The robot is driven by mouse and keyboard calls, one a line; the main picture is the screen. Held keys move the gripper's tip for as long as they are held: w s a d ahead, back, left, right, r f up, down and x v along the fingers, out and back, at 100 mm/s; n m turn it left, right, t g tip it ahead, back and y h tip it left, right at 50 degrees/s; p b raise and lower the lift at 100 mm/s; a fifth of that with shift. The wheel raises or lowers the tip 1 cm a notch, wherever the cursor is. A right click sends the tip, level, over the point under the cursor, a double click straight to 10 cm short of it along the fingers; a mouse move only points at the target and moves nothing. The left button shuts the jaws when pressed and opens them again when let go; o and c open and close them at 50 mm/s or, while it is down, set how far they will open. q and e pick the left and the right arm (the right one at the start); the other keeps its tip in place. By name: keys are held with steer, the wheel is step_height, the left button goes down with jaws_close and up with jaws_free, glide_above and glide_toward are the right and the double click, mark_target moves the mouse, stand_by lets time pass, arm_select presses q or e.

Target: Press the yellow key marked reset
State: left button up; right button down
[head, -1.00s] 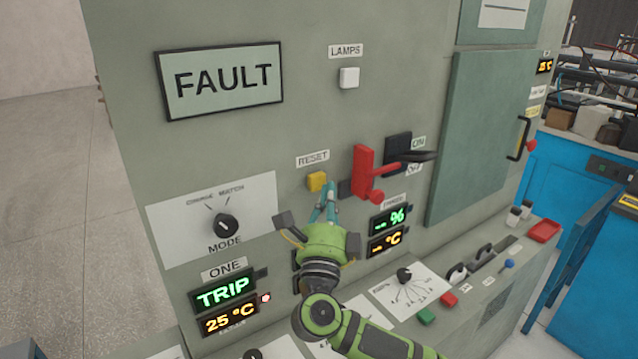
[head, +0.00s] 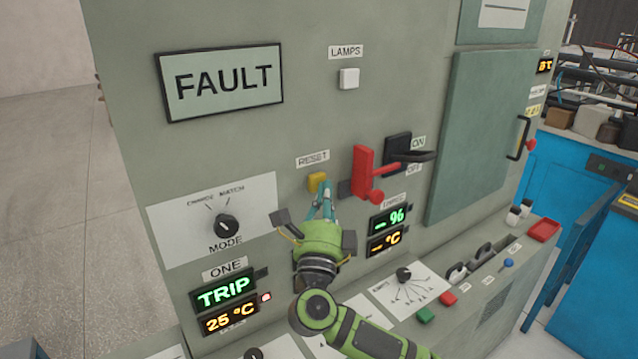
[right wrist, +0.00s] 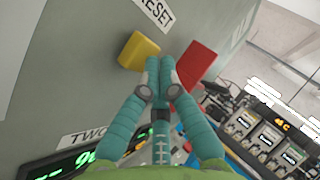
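The yellow key (head: 318,181) sits on the grey panel under a label reading RESET (head: 313,159). It also shows in the right wrist view (right wrist: 139,51), up and left of the fingertips. My right gripper (head: 325,188) is in front of the panel with its teal fingers pointing up at the key's lower right edge. Its fingers are closed together with nothing seen between them, also in the right wrist view (right wrist: 160,62). I cannot tell whether the tips touch the key. My left gripper is not in view.
A white LAMPS key (head: 349,78) is above, and the MODE knob (head: 226,225) is lower left. A display reads TRIP (head: 223,292). A FAULT sign (head: 222,82) hangs upper left.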

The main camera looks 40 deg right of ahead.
steer(key=shift+w, duration=0.3)
steer(key=shift+s, duration=0.2)
stand_by(0.4)
steer(key=shift+s+a+p, duration=0.1)
steer(key=shift+s+p, duration=0.35)
steer(key=shift+s, duration=0.2)
steer(key=s, duration=0.1)
steer(key=s+p, duration=0.1)
steer(key=s, duration=0.3)
steer(key=shift+a, duration=0.25)
stand_by(0.7)
